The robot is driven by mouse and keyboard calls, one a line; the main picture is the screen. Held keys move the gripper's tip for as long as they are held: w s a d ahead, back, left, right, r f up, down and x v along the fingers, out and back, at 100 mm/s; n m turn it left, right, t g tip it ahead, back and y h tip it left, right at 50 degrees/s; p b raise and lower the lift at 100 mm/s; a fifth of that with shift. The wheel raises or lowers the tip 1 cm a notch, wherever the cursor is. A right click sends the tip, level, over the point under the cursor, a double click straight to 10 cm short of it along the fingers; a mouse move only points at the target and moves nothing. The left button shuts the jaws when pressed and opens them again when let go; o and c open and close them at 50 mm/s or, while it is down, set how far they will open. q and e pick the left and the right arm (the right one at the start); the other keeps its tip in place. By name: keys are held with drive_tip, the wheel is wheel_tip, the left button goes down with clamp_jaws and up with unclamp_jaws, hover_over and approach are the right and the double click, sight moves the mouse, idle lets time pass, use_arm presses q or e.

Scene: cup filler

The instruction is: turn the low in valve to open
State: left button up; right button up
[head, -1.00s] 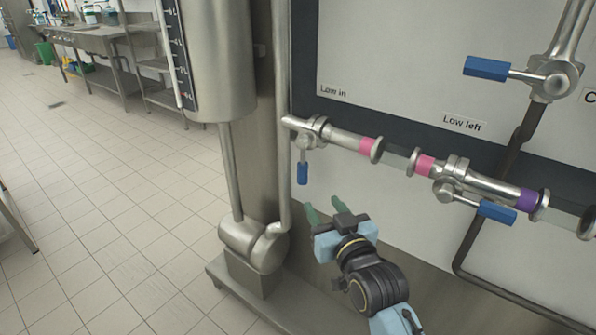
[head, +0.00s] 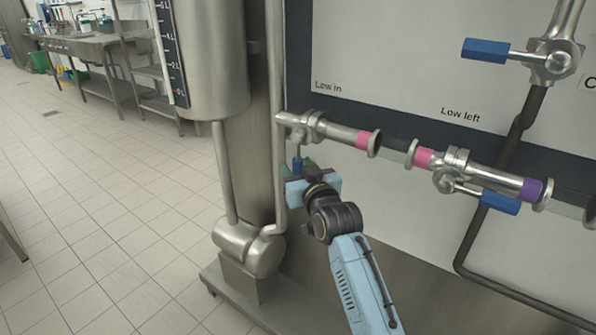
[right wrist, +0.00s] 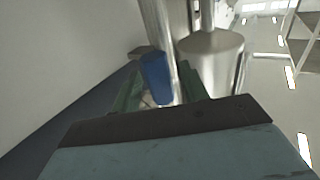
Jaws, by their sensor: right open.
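The low in valve (head: 303,127) sits on the steel pipe below the "Low in" label (head: 328,87). Its blue handle (head: 297,164) hangs straight down, across the line of the pipe, and is partly hidden by my gripper. My right gripper (head: 303,167) is at the handle from below. In the right wrist view the blue handle (right wrist: 155,77) stands between the two green fingers of the open gripper (right wrist: 160,88). I cannot tell whether a finger touches it. My left gripper is not in view.
A steel tank (head: 212,60) and vertical pipe (head: 275,110) stand close on the left.

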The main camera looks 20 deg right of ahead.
drive_tip(key=shift+w, duration=0.1)
clamp_jaws()
idle(0.3)
